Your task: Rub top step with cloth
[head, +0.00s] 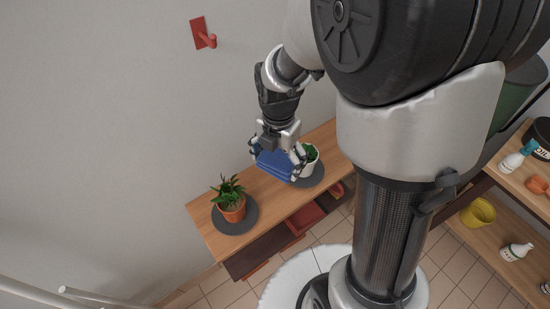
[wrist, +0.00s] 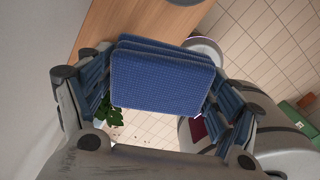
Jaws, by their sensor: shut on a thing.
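A folded blue cloth (head: 273,166) is held in my gripper (head: 277,155) above the wooden top (head: 270,212) of a low stand by the wall. In the wrist view the cloth (wrist: 162,82) sits flat between the two fingers of my gripper (wrist: 160,95), which are shut on it. The wooden top also shows in the wrist view (wrist: 125,20), beyond the cloth. I cannot tell whether the cloth touches the wood. No separate object is clearly recognisable as a step; the wooden top is the upper surface of the stand.
A plant in an orange pot (head: 232,211) stands on a grey round mat (head: 240,227) left of the cloth. A white pot (head: 309,167) with a plant stands close on its right. A shelf (head: 500,222) with bottles stands at right. A red hook (head: 202,34) is on the wall.

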